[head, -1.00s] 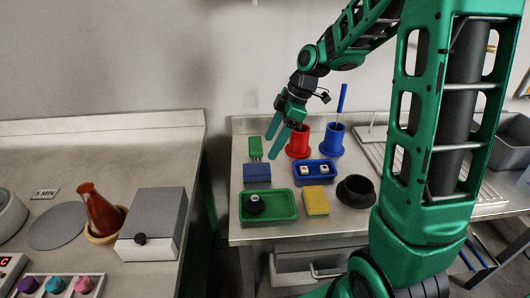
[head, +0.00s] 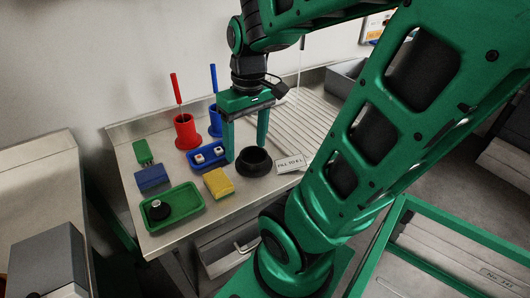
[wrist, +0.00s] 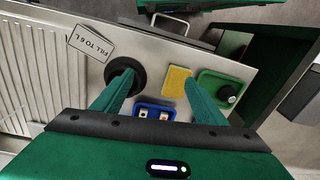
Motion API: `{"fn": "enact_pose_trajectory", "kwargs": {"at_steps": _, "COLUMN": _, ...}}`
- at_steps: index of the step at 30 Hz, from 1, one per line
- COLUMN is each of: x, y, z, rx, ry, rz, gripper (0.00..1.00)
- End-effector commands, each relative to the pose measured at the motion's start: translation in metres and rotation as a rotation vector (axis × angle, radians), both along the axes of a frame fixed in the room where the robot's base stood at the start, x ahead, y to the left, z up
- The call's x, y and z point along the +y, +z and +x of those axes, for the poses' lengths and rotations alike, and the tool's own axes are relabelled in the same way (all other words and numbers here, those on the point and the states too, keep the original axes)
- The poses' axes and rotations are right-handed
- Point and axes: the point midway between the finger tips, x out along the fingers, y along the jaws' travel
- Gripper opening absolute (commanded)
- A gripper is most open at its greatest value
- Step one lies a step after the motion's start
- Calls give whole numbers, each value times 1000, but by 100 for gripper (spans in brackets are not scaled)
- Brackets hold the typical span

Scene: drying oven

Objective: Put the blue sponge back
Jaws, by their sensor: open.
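The blue sponge (head: 152,179) is a block lying on the steel table in the head view, behind the green tray and in front of a green brush. It is not seen in the wrist view. My gripper (head: 246,153) is open, fingers pointing down, to the right of the sponge and well apart from it. The fingers appear above the area by the black round holder (head: 254,161) and the blue tray (head: 207,157).
A yellow sponge (head: 219,184) lies beside the green tray (head: 186,210), which holds a black knob-like object (head: 159,210). A red cup (head: 187,132) and a blue cup (head: 216,122) stand behind. A "FILL TO" card (head: 291,163) lies to the right near the ribbed drainboard (head: 299,119).

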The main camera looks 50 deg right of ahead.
Motion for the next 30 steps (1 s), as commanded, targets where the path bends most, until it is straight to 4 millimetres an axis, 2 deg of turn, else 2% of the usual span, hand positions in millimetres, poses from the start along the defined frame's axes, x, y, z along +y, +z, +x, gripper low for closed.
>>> {"fn": "enact_pose_trajectory", "kwargs": {"at_steps": 1, "x": -3, "y": -1, "z": -18, "rx": 11, "ry": -91, "rz": -8, "gripper": 66}}
{"fn": "enact_pose_trajectory", "kwargs": {"at_steps": 3, "x": -7, "y": -2, "z": -38, "rx": 29, "ry": -206, "rz": -19, "gripper": 66}}
{"fn": "enact_pose_trajectory", "kwargs": {"at_steps": 8, "x": -8, "y": -6, "z": -63, "rx": 53, "ry": -352, "rz": -32, "gripper": 66}}
{"fn": "enact_pose_trajectory", "kwargs": {"at_steps": 24, "x": -9, "y": -6, "z": -66, "rx": 56, "ry": -371, "rz": -33, "gripper": 66}}
{"fn": "enact_pose_trajectory", "kwargs": {"at_steps": 26, "x": -9, "y": -11, "z": -54, "rx": 69, "ry": -371, "rz": -36, "gripper": 66}}
{"fn": "enact_pose_trajectory", "kwargs": {"at_steps": 30, "x": -9, "y": -11, "z": -53, "rx": 70, "ry": -370, "rz": -37, "gripper": 32}}
